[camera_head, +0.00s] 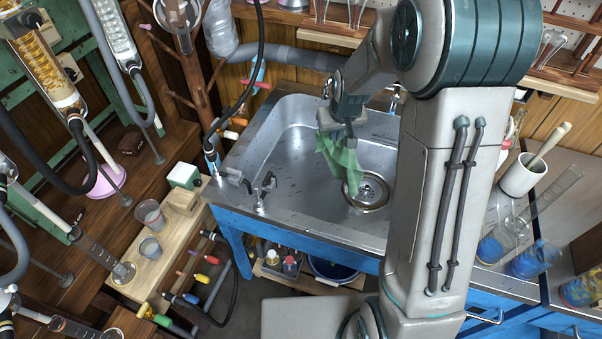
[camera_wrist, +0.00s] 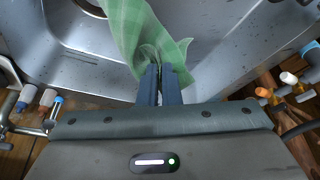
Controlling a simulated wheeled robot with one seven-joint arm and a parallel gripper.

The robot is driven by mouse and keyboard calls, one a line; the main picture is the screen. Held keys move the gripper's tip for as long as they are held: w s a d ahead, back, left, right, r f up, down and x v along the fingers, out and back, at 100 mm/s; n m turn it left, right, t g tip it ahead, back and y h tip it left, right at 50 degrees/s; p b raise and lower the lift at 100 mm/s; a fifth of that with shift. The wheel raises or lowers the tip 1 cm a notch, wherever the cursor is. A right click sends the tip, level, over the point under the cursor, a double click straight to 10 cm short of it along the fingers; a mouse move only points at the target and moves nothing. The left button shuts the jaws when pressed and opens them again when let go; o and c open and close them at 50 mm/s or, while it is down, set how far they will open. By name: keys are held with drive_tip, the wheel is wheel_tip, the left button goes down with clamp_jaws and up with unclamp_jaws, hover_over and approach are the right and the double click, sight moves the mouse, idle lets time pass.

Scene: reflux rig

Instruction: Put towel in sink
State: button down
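A green checked towel (camera_head: 341,158) hangs from my gripper (camera_head: 337,130) inside the steel sink (camera_head: 300,140) in the head view. Its lower end hangs beside the round drain (camera_head: 370,190); I cannot tell whether it touches the sink floor. In the wrist view my gripper (camera_wrist: 160,70) has its two fingers close together, pinching the towel (camera_wrist: 135,35) at a bunched edge. The towel spreads beyond the fingertips, over the sink (camera_wrist: 75,55).
Taps (camera_head: 265,188) stand on the sink's front-left rim. A wooden stand (camera_head: 160,245) with beakers is at the left. A mortar (camera_head: 522,175) and glass beakers (camera_head: 495,245) stand on the right counter. My arm hides the sink's right side.

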drive_tip(key=w+a+r+n+y, duration=0.1)
drive_tip(key=w+a+r+n, duration=0.25)
drive_tip(key=w+a, duration=0.5)
wheel_tip(320, 180, down, 10)
drive_tip(key=a+b, duration=0.1)
drive_tip(key=b, duration=0.4)
drive_tip(key=shift+f, duration=0.2)
drive_tip(key=shift+s+n, duration=0.1)
drive_tip(key=shift+n, duration=0.15)
drive_tip(key=w+a+r+m+g+h, duration=0.1)
drive_tip(key=w+a+m+h, duration=0.15)
drive_tip(key=a+m, duration=0.6)
drive_tip(key=w+a+r+m+g+h, duration=0.1)
drive_tip(key=w+a+m+h, duration=0.15)
drive_tip(key=a+m, duration=0.55)
drive_tip(key=s+d+f, duration=0.2)
drive_tip(key=d+f, duration=0.4)
drive_tip(key=d, duration=0.2)
drive_tip(key=s+d+f, duration=0.3)
drive_tip(key=d+f, duration=0.4)
drive_tip(key=d, duration=0.1)
drive_tip(key=s+d+f, duration=0.3)
drive_tip(key=d+f, duration=0.4)
drive_tip(key=d, duration=0.2)
drive_tip(key=shift+s+f, duration=0.25)
